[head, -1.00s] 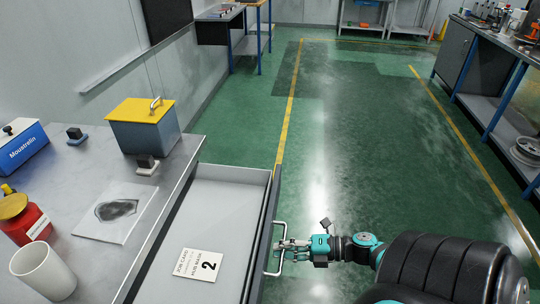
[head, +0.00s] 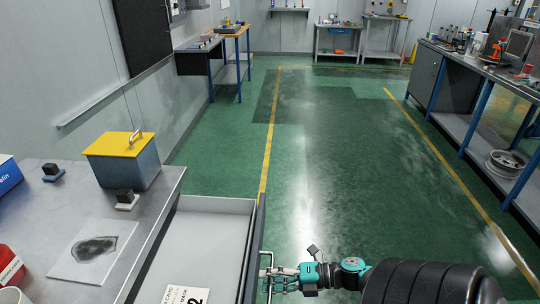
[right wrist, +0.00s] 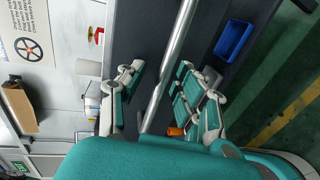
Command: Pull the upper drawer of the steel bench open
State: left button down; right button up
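The upper drawer (head: 216,222) of the steel bench (head: 88,203) is pulled well out, its light inside visible in the head view. A card with a 2 (head: 188,295) lies in it, cut off by the lower picture edge. The drawer's bar handle (right wrist: 175,50) runs between the fingers of my right gripper (right wrist: 160,85) in the right wrist view, with gaps beside the bar. The fingers look open around the handle. In the head view the right gripper (head: 277,277) is at the drawer's front. My left gripper is not in view.
A grey box with a yellow lid (head: 122,160), a pale plate with a dark patch (head: 93,250) and a red container (head: 8,265) are on the bench top. A blue bin (right wrist: 233,40) shows near the handle. The green floor right of the drawer is clear.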

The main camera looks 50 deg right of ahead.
jog(key=v, duration=1.2)
jog(key=shift+f, duration=0.1)
